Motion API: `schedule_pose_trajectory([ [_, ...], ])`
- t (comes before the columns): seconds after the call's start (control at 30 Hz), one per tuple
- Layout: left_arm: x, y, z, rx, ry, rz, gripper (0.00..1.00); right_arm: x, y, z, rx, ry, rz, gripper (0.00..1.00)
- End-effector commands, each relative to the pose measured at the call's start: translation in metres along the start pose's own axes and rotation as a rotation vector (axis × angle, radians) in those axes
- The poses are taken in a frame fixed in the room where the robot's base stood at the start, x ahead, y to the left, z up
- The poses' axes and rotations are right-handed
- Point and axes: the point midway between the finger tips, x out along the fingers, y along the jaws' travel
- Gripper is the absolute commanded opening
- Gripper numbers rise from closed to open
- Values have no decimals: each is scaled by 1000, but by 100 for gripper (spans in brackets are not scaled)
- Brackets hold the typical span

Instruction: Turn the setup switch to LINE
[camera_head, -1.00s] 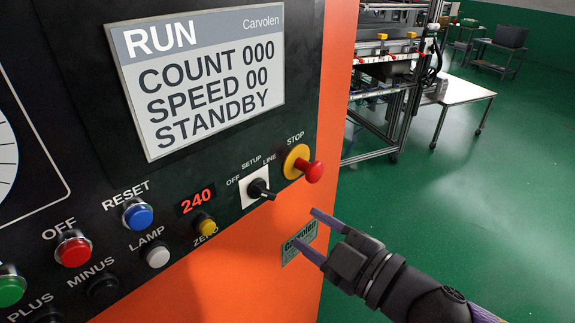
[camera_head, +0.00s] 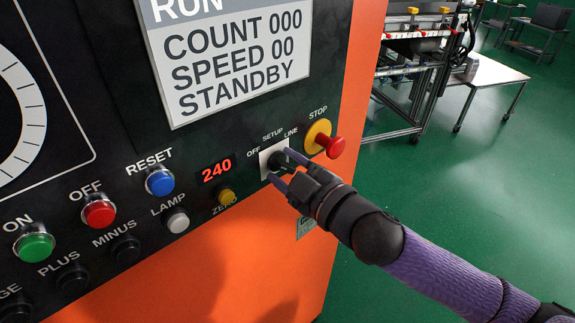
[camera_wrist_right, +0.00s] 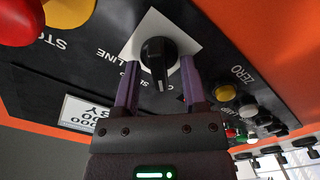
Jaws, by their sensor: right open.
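The setup switch is a black rotary knob on a white square plate (camera_head: 266,164), with OFF, SETUP and LINE lettered around it. In the right wrist view the knob (camera_wrist_right: 158,58) shows clearly, with a white line on its face. My right gripper (camera_head: 280,166) is at the switch in the head view and hides most of the knob. In the right wrist view its two purple fingers (camera_wrist_right: 158,80) are apart, one on each side of the knob. I cannot tell whether they touch it. My left gripper is not in view.
A red mushroom STOP button (camera_head: 331,146) on a yellow base sits close to the right of the switch. A yellow ZERO button (camera_head: 227,197) and a red 240 display (camera_head: 216,170) are at its left. The screen (camera_head: 235,60) reads STANDBY.

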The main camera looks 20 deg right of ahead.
Motion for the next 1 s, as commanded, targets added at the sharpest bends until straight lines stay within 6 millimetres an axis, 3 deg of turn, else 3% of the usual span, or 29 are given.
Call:
schedule_pose_trajectory([
  [0.1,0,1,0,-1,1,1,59,0,0,0,0,0,0,50],
  [0.33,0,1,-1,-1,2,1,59,0,0,0,0,0,0,1],
  [0.77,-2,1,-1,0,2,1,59,0,0,0,24,-2,0,0],
  [1.0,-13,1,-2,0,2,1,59,0,2,-1,150,-2,0,0],
])
